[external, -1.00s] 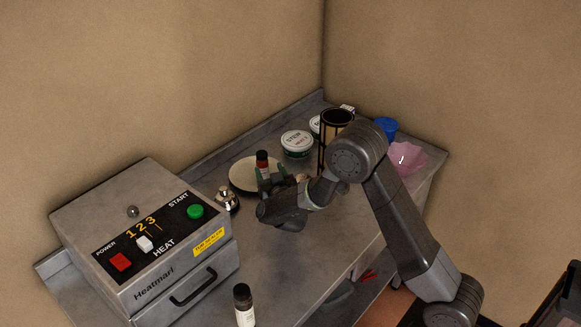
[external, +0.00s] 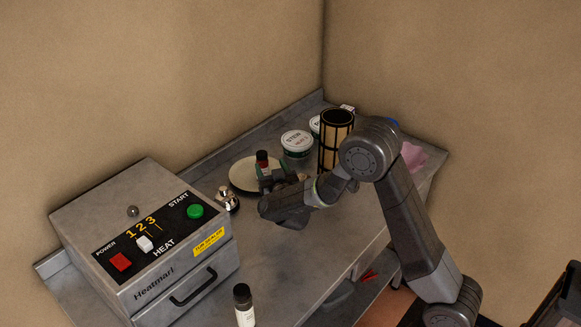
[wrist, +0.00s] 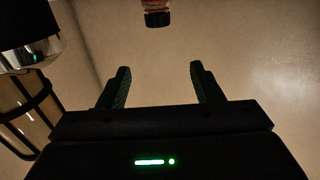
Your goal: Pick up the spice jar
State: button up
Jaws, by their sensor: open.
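A small jar with a black cap and reddish body (external: 262,163), which looks like the spice jar, stands on or just behind the pale round plate (external: 243,179); I cannot tell which. My gripper (external: 270,176) is in front of it and hides its lower part in the external view. In the wrist view the jar (wrist: 157,14) is at the top edge, cut off by the frame. It lies beyond my two fingertips (wrist: 158,70), roughly centred between them and apart from them. The fingers are open with nothing between them.
A black-capped bottle with a white label (external: 244,307) stands at the front. A heating box (external: 150,245) fills the left, with a shiny metal item (external: 228,200) beside it. White tubs (external: 297,143) and a tall black-framed cylinder (external: 335,140) stand behind my gripper. The front counter middle is clear.

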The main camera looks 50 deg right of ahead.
notch_tip(320, 180, up, 5)
jog(key=s+a+r+m+t+y+b, duration=0.1)
jog(key=s+a+m+y+b, duration=0.1)
jog(key=s+a+m, duration=0.45)
jog(key=s+a+r+m+t+y+b, duration=0.1)
jog(key=s+a+m+y+b, duration=0.2)
jog(key=a, duration=0.7)
jog(key=s+a+r+m+t+y+b, duration=0.1)
jog(key=s+a+r+m+b, duration=0.15)
jog(key=s+a, duration=0.5)
jog(key=s+a+f+m+y+b, duration=0.25)
jog(key=s+a+m+y, duration=0.35)
jog(key=s, duration=0.5)
jog(key=s+a+f+m+y+b, duration=0.2)
jog(key=s+a+m+y+b, duration=0.15)
jog(key=s+m, duration=0.55)
send_near(249, 295)
jog(key=shift+n+g+h, duration=0.3)
jog(key=shift+g+h, duration=0.1)
jog(key=shift+h, duration=0.05)
jog(key=x, duration=0.5)
jog(key=shift+w+a+r+p, duration=0.2)
jog(key=shift+w+r+p, duration=0.05)
jog(key=shift+w+p, duration=0.1)
jog(key=shift+p+x, duration=0.75)
jog(key=shift+x, duration=2.25)
jog(key=shift+r, duration=0.2)
